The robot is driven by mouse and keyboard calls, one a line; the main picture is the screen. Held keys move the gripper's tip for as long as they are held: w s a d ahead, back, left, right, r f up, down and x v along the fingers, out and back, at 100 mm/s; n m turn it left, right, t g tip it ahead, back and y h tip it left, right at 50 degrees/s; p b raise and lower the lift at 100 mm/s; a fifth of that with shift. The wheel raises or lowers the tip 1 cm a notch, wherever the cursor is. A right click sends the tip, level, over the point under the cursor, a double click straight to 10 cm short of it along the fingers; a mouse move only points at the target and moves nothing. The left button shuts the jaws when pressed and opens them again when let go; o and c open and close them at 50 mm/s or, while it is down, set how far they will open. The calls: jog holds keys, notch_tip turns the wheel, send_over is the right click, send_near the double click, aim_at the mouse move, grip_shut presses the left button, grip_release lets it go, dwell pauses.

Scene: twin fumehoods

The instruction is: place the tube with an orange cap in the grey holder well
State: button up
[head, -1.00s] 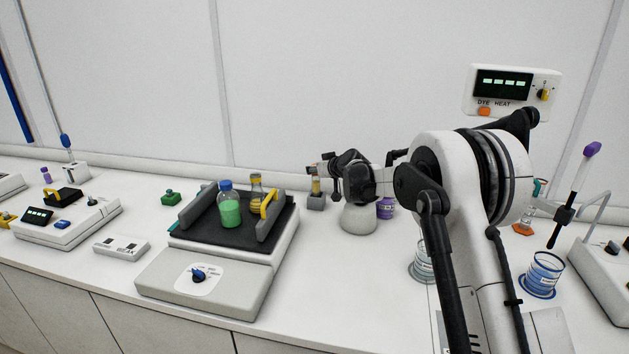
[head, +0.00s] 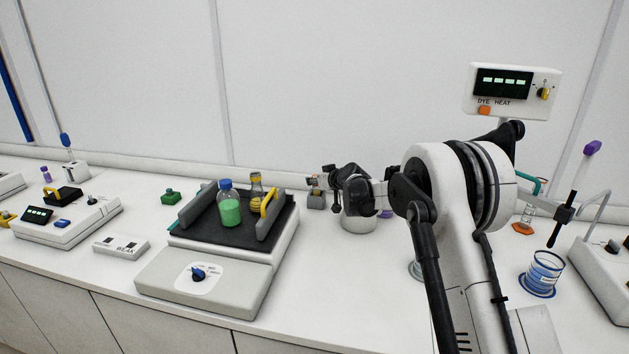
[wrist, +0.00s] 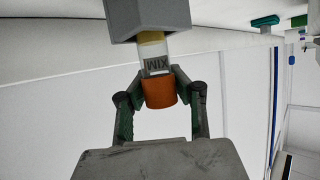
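The tube with an orange cap (wrist: 160,92) shows in the wrist view, with a clear body marked "MIX" and yellow contents. Its far end goes into the grey holder well (wrist: 148,18), which hides that end. My gripper (wrist: 159,80) has a finger on each side of the orange cap, and the fingertips appear to touch it. In the head view the grey holder (head: 316,201) stands on the bench to the left of my wrist. My gripper (head: 318,182) is low, just over it, and the tube is mostly hidden there by the fingers.
A black-topped shaker (head: 180,270) with a green bottle (head: 229,208) and a yellow bottle (head: 256,190) stands left of the holder. A green block (head: 171,198) lies farther left. A blue-ringed beaker (head: 542,272) is at the right. The bench in front of the holder is clear.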

jog(key=shift+o, duration=1.1)
jog(key=shift+r, duration=0.2)
jog(key=shift+s+d+r, duration=0.1)
jog(key=shift+s+d, duration=0.05)
jog(key=v, duration=1.1)
jog(key=shift+s, duration=0.25)
jog(key=shift+d+r, duration=0.1)
jog(key=shift+r, duration=0.05)
